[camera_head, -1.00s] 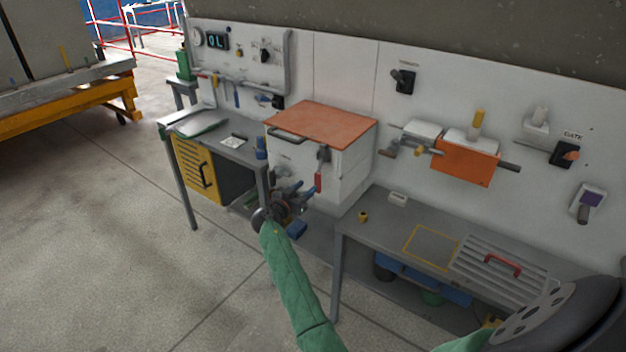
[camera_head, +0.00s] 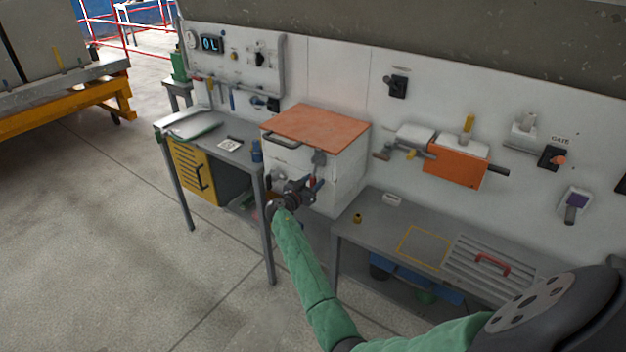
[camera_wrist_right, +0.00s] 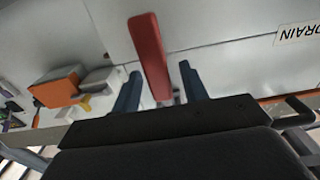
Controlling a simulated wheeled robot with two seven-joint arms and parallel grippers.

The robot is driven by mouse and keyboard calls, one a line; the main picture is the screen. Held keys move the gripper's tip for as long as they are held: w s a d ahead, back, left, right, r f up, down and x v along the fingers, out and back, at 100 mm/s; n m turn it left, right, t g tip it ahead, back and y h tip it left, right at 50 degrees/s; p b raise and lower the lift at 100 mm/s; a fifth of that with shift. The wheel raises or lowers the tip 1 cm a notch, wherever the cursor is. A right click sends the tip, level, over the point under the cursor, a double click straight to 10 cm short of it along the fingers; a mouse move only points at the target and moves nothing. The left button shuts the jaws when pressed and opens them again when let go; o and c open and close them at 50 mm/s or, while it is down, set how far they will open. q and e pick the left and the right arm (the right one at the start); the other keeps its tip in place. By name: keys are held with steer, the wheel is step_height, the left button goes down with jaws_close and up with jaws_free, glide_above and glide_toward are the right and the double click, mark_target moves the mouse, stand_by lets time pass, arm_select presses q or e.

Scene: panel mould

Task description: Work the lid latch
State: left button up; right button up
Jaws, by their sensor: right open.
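The white chest (camera_head: 340,175) with an orange lid (camera_head: 317,127) stands between the benches. The lid is down. The lid latch (camera_head: 319,158) is on its front, near the top right, with a red handle hanging down, partly covered by my gripper in the head view. My right gripper (camera_head: 304,187) is in front of the chest at the latch. In the right wrist view the red handle (camera_wrist_right: 150,55) lies between the blue fingers of the open gripper (camera_wrist_right: 159,82), with gaps on both sides. I cannot tell how deep it sits. My left gripper is not in view.
A grey bar handle (camera_head: 283,141) is on the chest's front left. A grey bench (camera_head: 375,225) with a slatted panel (camera_head: 488,258) is on the right. Another bench (camera_head: 235,148) is on the left. Wall fittings, including an orange block (camera_head: 455,166), stick out at right.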

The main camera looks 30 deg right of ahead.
steer(key=shift+d, duration=0.15)
jaws_close()
steer(key=shift+w, duration=0.1)
